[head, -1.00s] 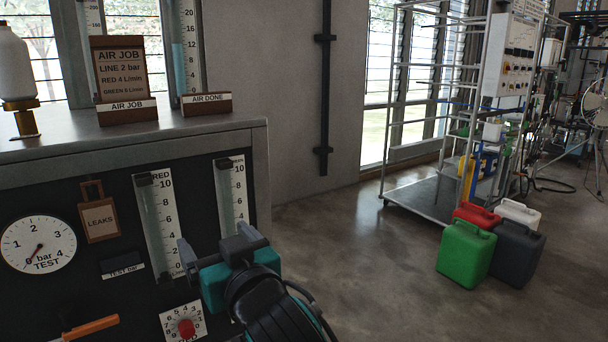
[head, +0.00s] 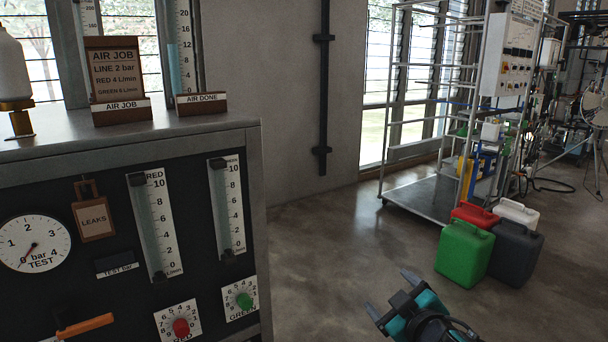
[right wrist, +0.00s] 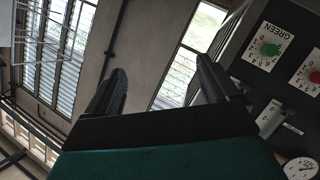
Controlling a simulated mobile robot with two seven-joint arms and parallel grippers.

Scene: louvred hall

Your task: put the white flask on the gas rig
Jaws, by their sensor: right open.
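A white flask (head: 12,65), cut off by the left edge of the head view, stands upright on a brass-coloured holder (head: 20,118) on top of the rig. The gas rig (head: 130,140) is a grey cabinet with a dark front panel, filling the left of the head view. My right gripper (head: 390,293) is open and empty, over the floor to the right of the rig and well away from the flask. Its two spread fingers also show in the right wrist view (right wrist: 160,78), with part of the panel beyond. My left gripper is out of view.
The panel carries a gauge (head: 34,243), a red knob (head: 180,327), a green knob (head: 244,300) and an orange handle (head: 88,325). Signs stand on the top, including AIR JOB (head: 118,75). Several jerrycans, one green (head: 464,248), stand on the floor near a metal frame. Floor between is clear.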

